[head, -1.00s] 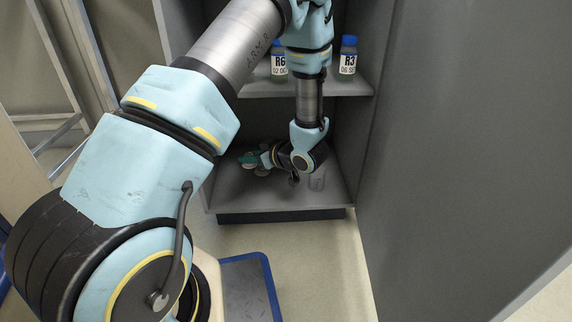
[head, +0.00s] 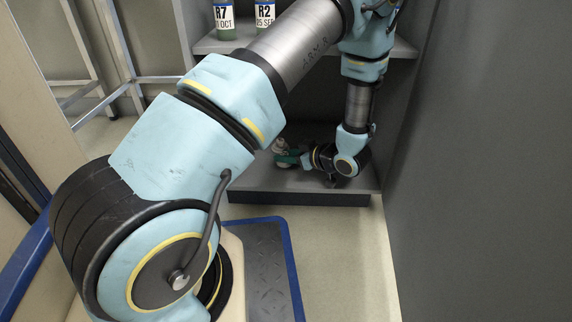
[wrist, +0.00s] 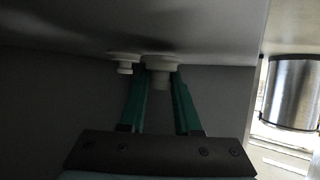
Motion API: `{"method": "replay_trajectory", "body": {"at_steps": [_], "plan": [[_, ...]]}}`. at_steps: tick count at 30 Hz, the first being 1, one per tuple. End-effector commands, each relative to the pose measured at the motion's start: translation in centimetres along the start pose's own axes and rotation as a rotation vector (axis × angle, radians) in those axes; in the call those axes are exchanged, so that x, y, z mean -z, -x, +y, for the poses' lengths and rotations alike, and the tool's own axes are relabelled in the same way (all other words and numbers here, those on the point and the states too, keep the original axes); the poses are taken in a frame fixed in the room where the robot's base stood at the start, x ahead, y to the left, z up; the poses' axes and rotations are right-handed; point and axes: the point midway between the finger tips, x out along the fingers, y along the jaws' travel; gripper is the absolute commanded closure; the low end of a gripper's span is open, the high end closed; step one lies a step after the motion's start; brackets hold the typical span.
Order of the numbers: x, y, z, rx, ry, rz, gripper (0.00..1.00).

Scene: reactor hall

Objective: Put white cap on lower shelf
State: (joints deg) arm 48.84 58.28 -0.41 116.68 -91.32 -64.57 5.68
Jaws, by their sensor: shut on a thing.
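My gripper (head: 290,158), with green fingers, is low in the cabinet, just above the lower shelf (head: 250,184). In the wrist view my gripper (wrist: 160,78) is shut on a white cap (wrist: 160,63) with a wide flange and a narrower knob. The held cap's flange is at or very near the shelf surface; I cannot tell whether it touches. A second white cap (wrist: 123,61) is close beside it, to the left in the wrist view. In the head view a pale cap (head: 279,145) shows at the fingertips, small and partly hidden.
Bottles labelled R7 (head: 225,18) and R2 (head: 264,16) stand on the upper shelf (head: 208,44). A large grey panel (head: 480,160) bounds the right side. A blue-edged metal plate (head: 262,265) lies on the floor in front of the cabinet.

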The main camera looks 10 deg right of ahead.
Motion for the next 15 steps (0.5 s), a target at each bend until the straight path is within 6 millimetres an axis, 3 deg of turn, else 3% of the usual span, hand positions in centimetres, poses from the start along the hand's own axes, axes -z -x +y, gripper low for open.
{"method": "replay_trajectory", "body": {"at_steps": [2, 13, 14, 15], "plan": [[-1.15, -0.56, 0.02, 0.000, 0.000, 0.000, 1.00], [-1.18, -0.58, 0.00, 0.000, 0.000, 0.000, 1.00], [-1.17, -0.57, 0.01, 0.000, 0.001, 0.000, 0.65], [-1.17, -0.57, 0.02, 0.000, 0.001, 0.000, 0.61]]}}
